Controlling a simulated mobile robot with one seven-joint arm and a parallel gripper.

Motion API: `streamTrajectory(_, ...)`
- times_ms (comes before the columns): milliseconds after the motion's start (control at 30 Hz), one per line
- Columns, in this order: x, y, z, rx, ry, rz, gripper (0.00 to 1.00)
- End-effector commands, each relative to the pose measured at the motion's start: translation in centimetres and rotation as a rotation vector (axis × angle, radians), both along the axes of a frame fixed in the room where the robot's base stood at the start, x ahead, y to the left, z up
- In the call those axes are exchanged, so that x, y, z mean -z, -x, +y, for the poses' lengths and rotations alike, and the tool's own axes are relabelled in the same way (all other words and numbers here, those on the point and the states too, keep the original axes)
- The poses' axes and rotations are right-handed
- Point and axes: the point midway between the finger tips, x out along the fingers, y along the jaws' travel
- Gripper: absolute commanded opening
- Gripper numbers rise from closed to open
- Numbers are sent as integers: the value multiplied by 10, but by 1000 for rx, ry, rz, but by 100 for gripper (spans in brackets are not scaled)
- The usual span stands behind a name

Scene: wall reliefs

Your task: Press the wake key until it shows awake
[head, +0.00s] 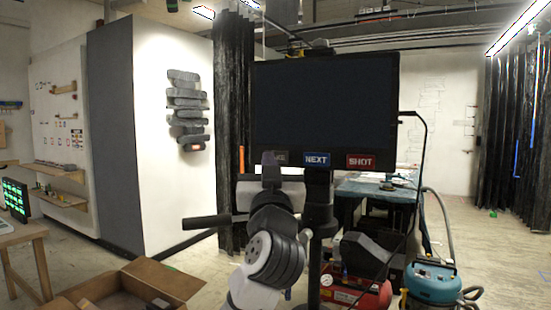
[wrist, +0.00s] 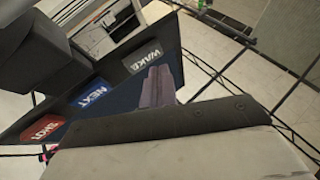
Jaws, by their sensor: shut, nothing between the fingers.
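The dark screen (head: 325,105) shows nothing lit and has a row of keys along its lower edge. The wake key (wrist: 141,58) is grey with white "WAKE" letters. In the head view its left part is hidden behind my gripper (head: 270,163), and only the end of the key (head: 283,157) shows. In the wrist view my gripper's shut fingers (wrist: 159,75) are just beside the wake key, with nothing between them. I cannot tell whether they touch the panel. The blue NEXT key (head: 316,160) and red SHOT key (head: 361,161) are to the right.
A table with a teal cloth (head: 378,190) stands behind the screen. A blue-topped vacuum (head: 434,277) and red equipment (head: 357,296) stand at the lower right. An open cardboard box (head: 125,288) is at the lower left. Grey wall reliefs (head: 187,110) hang on a white panel.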

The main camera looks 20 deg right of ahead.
Motion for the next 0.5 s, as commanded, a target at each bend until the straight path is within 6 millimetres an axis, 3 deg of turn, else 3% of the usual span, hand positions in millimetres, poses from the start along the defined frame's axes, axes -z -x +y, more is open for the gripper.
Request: streamTrajectory(500,0,-3,-4,1,0,1,0)
